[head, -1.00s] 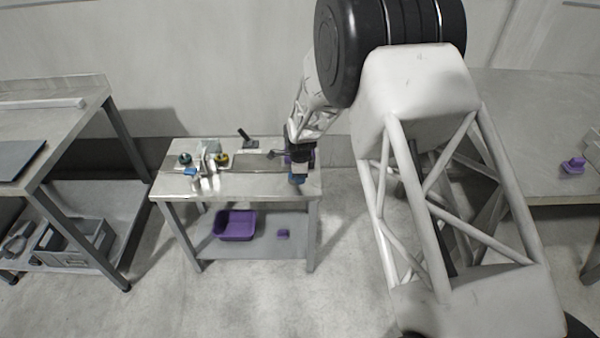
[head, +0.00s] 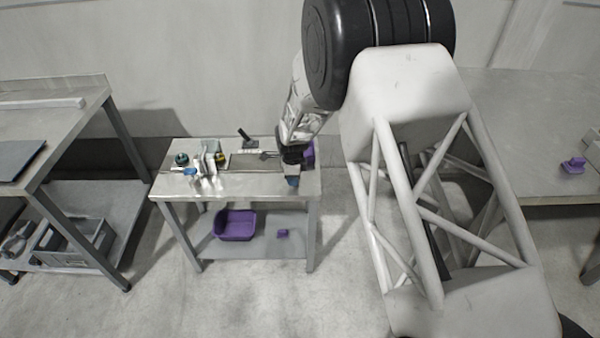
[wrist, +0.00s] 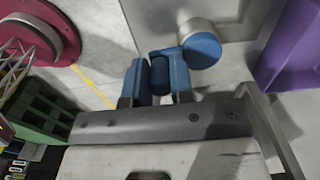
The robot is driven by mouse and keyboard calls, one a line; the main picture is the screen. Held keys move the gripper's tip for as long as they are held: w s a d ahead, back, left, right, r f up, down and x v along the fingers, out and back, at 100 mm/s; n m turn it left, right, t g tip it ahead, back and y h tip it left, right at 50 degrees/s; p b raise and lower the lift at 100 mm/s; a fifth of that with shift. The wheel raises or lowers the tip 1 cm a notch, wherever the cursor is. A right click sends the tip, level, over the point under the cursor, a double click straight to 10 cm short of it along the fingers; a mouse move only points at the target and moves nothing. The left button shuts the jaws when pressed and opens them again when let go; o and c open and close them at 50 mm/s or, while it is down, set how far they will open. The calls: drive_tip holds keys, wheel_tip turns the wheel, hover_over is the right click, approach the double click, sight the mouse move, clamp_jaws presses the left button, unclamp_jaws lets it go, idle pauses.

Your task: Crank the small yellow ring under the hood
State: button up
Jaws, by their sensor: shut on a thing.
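A small yellow and dark round thing (head: 222,157), likely the yellow ring, is on the low table in the head view, beside an upright grey housing (head: 210,148) that partly hides it. My gripper (head: 292,181) is over the right end of that table, apart from the ring. In the wrist view its two blue fingers (wrist: 160,76) are shut close around a small blue cylinder (wrist: 160,75). A blue round end (wrist: 200,50) on a pale metal cylinder (wrist: 199,32) sits just beyond them. Whether these parts are joined I cannot tell.
On the low table (head: 240,188) stand a teal ring (head: 182,159) and a black upright piece (head: 248,137). A purple thing (head: 309,150) is close behind my gripper. A purple bin (head: 236,225) is on the lower shelf. The table's front middle is clear.

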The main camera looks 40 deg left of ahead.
drive_tip(key=shift+a+r, duration=0.1)
idle(0.3)
drive_tip(key=shift+s+a, duration=0.25)
drive_tip(key=shift+a, duration=0.25)
drive_tip(key=shift+s+a, duration=0.2)
drive_tip(key=shift+a, duration=0.3)
drive_tip(key=shift+w+a, duration=0.15)
drive_tip(key=shift+a, duration=1.15)
drive_tip(key=shift+w+a, duration=0.35)
drive_tip(key=shift+a, duration=0.15)
